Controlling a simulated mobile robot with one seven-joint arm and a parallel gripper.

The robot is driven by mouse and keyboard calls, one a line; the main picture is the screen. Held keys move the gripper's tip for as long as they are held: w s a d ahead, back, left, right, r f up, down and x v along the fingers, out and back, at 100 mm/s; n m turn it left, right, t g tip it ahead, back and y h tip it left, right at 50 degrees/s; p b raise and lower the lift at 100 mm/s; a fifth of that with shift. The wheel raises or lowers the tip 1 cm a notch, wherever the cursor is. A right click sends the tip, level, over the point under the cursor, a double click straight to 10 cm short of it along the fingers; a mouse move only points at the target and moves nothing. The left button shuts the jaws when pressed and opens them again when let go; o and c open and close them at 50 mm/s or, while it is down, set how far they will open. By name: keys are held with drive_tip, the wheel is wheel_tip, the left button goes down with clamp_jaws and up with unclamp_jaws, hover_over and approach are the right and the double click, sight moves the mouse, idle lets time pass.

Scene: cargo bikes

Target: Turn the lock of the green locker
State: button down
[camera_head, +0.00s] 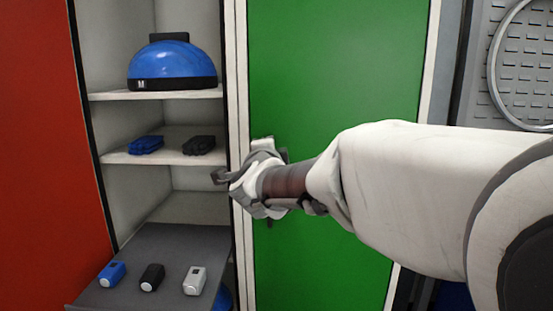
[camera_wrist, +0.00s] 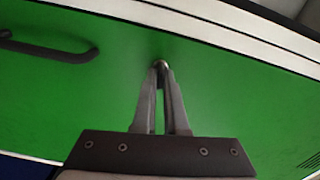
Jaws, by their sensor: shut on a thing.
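The green locker door (camera_head: 340,70) is closed and fills the middle of the head view; it also fills most of the wrist view (camera_wrist: 220,85). In the wrist view my gripper (camera_wrist: 160,72) has its two fingers nearly together, with the tips at the door face. They are shut on a small metallic lock (camera_wrist: 160,64), which is mostly hidden between the fingertips. In the head view my gripper (camera_head: 258,178) is at the left edge of the green door, and my own wrist and hand hide the lock.
A dark bar handle (camera_wrist: 50,48) sticks out from the door beside my gripper. To the left is an open locker with shelves holding a blue helmet (camera_head: 172,66), gloves (camera_head: 146,145) and several small devices (camera_head: 152,277). A red door (camera_head: 40,150) stands at far left.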

drive_tip(key=shift+m+b, duration=0.65)
drive_tip(key=shift+m, duration=0.15)
drive_tip(key=shift+a, duration=0.1)
drive_tip(key=c, duration=1)
unclamp_jaws()
drive_tip(key=shift+o, duration=0.2)
drive_tip(key=s+p, duration=0.3)
drive_tip(key=s, duration=1.4)
drive_tip(key=shift+s+a, duration=0.2)
drive_tip(key=shift+a, duration=0.05)
